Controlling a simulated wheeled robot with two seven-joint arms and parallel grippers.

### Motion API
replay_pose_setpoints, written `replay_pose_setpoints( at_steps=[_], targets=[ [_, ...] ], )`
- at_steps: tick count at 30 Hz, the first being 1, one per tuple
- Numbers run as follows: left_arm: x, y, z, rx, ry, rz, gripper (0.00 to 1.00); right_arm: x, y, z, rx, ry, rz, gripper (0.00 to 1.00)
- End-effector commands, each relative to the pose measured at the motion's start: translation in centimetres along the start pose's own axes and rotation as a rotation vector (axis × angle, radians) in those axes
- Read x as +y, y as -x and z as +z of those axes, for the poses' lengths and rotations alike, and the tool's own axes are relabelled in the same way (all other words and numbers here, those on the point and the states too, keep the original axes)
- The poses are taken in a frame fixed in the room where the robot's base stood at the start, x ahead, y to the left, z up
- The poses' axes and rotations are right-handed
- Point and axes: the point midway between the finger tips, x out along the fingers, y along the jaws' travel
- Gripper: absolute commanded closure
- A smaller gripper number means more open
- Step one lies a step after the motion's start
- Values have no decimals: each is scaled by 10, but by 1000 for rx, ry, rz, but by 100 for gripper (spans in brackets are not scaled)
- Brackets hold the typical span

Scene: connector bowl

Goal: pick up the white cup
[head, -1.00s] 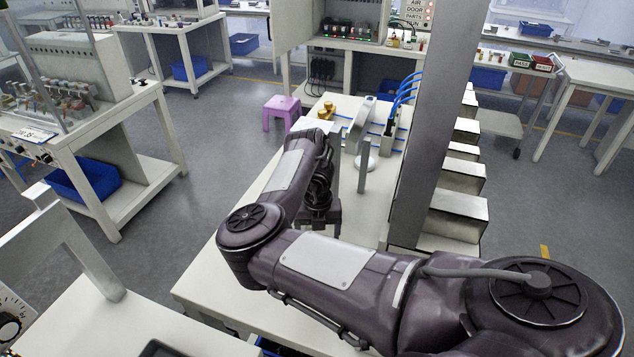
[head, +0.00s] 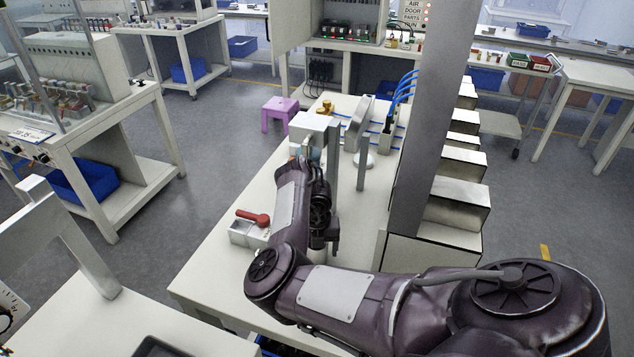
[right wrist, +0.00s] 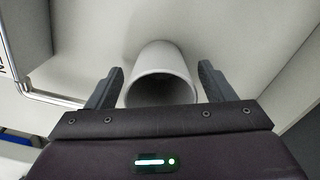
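The white cup (right wrist: 161,62) is in the right wrist view, with its round open mouth facing the camera. My right gripper (right wrist: 162,68) is open, with one dark finger on each side of the cup. Small gaps show between the fingers and the cup's sides, so they are not closed on it. In the head view my right arm reaches over the white workbench (head: 215,265). I cannot make out the cup there; the arm seems to hide it. My left gripper is not in view.
A red-handled device (head: 252,217) sits on the workbench left of my forearm. A grey upright post (head: 432,120) and stacked light bins (head: 455,200) stand to the right. A blue-cabled fixture (head: 392,120) is at the bench's far end. Open floor lies to the left.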

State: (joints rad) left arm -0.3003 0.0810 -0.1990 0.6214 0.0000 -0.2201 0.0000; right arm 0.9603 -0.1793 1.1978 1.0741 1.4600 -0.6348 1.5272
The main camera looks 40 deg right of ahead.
Motion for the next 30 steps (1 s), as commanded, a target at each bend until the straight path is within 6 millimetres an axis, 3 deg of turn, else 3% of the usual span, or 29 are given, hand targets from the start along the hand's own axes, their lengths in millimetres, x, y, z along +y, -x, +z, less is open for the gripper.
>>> replay_pose_setpoints(
  at_steps=[1, 10, 17, 22, 26, 30],
  targets=[
    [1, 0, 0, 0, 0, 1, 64, 0, 0, 0, 0, 0, 0, 31],
    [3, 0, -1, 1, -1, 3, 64, 0, 0, 0, 0, 0, 0, 69],
    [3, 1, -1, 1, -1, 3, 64, 0, 1, 0, -1, 0, 0, 69],
    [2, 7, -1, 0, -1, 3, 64, 0, 12, 1, -3, -3, 2, 69],
    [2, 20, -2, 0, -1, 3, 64, 1, 33, 1, -4, -3, 4, 69],
    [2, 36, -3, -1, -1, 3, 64, 2, 67, 2, -5, -5, 7, 69]
  ],
)
